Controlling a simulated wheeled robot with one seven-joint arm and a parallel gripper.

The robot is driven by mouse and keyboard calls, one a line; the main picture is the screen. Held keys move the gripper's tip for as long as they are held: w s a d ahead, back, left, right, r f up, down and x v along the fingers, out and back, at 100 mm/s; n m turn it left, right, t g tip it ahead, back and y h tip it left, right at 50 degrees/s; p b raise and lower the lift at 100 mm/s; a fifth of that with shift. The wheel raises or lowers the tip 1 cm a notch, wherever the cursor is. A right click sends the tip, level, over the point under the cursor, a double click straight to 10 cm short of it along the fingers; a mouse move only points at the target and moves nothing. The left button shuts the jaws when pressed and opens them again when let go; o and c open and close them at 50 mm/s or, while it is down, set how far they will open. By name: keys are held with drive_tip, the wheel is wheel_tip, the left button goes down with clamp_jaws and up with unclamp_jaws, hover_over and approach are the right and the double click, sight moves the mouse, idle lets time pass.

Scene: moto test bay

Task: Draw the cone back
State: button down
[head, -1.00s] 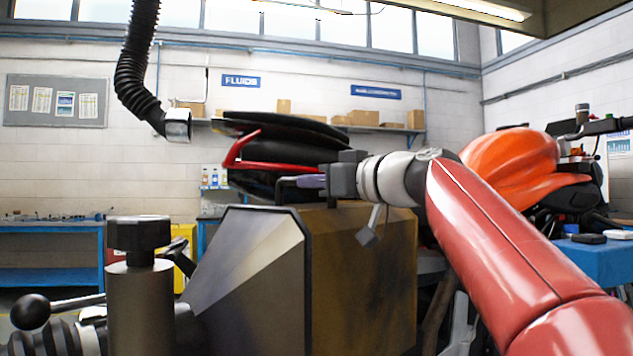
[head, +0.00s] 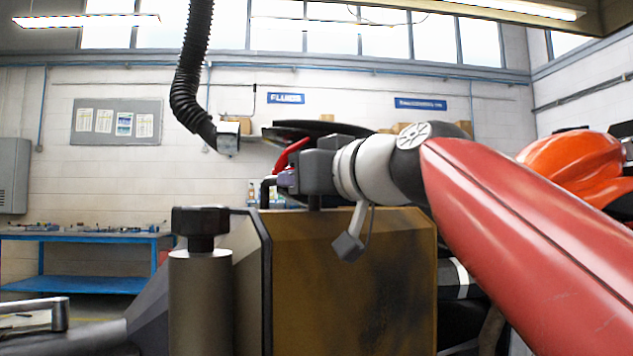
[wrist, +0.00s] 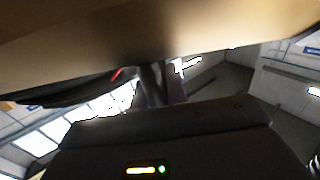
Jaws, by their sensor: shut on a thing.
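The cone appears to be the large tapered housing with dark grey sloping faces and a stained brown side (head: 350,285); it fills the lower middle of the head view. A thin black bent handle (head: 265,193) stands on its top. My gripper (head: 284,181) is at this handle, its jaws shut on it; the exact contact is small and partly hidden. In the wrist view the housing's tan surface (wrist: 120,35) spans the top, and the dark handle post (wrist: 151,88) stands beside a purplish finger. The housing's lower part is out of frame.
A grey post with a black knob (head: 200,228) stands close in front, left of the housing. A black hose (head: 190,85) hangs above. An orange motorcycle part (head: 572,162) is at right behind my arm. A blue workbench (head: 80,240) stands far left.

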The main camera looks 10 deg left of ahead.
drive_tip(key=shift+s+a, duration=0.2)
drive_tip(key=c, duration=1.4)
unclamp_jaws()
drive_tip(key=shift+s+a, duration=0.1)
drive_tip(key=shift+a, duration=0.05)
drive_tip(key=b+v, duration=0.2)
drive_tip(key=v, duration=0.6)
